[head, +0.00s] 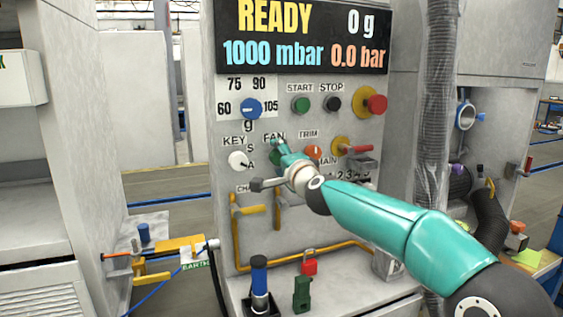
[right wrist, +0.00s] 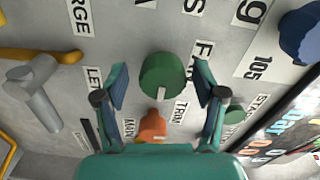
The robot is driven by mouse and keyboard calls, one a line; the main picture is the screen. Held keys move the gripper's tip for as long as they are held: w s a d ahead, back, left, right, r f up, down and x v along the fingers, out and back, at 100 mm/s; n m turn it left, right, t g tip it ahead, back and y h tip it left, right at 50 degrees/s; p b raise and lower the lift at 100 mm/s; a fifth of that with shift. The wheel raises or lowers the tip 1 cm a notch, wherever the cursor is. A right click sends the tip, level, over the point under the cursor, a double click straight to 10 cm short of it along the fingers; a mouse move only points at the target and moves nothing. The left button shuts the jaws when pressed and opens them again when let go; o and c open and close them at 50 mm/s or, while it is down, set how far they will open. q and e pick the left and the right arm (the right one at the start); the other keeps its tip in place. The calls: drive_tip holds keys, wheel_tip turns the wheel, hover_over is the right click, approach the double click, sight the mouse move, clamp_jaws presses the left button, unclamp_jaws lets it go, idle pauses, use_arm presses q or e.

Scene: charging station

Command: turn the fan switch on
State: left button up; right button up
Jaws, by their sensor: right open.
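The fan switch is a round green knob (right wrist: 163,77) on the grey panel, beside the FAN label (head: 274,139). In the right wrist view it shows between the two teal fingers of my right gripper (right wrist: 161,82), which are open, one on each side. I see a gap on both sides of the knob, so the fingers do not seem to touch it. In the head view my right gripper (head: 283,152) is at the panel just below the FAN label and hides most of the knob. My left gripper is not in view.
The orange TRIM knob (head: 314,152) is close to the right of the gripper. The white KEY switch (head: 238,160) is to the left, the blue dial (head: 251,108) above left. The green START button (head: 301,105) is above. A grey lever (right wrist: 38,92) and yellow pipes (head: 300,254) are below.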

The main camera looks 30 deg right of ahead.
drive_tip(key=shift+s, duration=0.15)
drive_tip(key=v, duration=1.1)
drive_tip(key=shift+s, duration=0.35)
drive_tip(key=shift+f, duration=0.15)
